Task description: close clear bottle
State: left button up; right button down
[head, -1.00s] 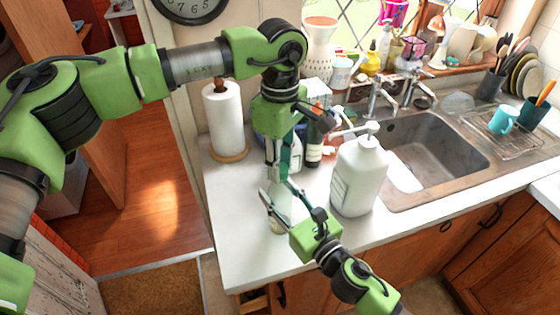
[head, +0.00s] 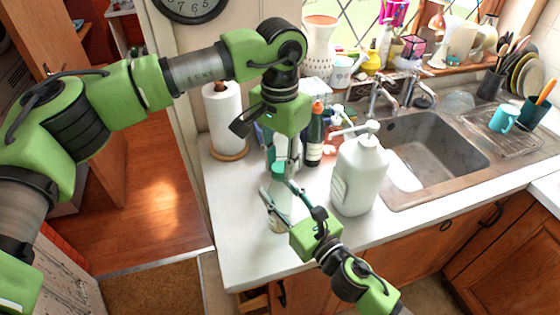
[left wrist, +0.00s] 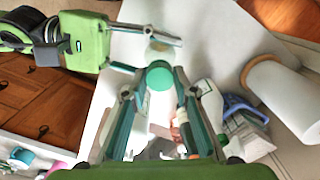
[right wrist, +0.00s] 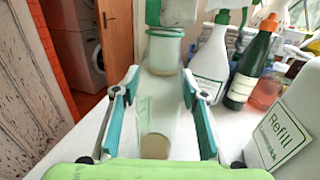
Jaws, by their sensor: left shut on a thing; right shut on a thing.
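The clear bottle (head: 281,208) stands upright on the white counter. My right gripper (head: 277,200) is shut on its sides; the bottle also shows between the fingers in the right wrist view (right wrist: 155,118). The round green cap (left wrist: 160,76) is at the bottle's mouth, between the fingertips of my left gripper (left wrist: 158,86). The cap also shows above the bottle in the right wrist view (right wrist: 166,46). My left gripper points down from above and is shut on the cap. I cannot tell how far the cap is seated on the neck.
A large white pump bottle (head: 359,178) stands close on the right. A white spray bottle (right wrist: 210,62) and a dark bottle (head: 314,140) stand behind, with a paper towel roll (head: 224,115) at the back left. The sink (head: 440,150) is to the right. The counter's front left is clear.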

pick_arm(q)
jog(key=shift+m, duration=1.1)
jog(key=o, duration=0.7)
jog(key=shift+c, duration=0.2)
jog(key=shift+r, duration=2.3)
jog(key=shift+c, duration=0.3)
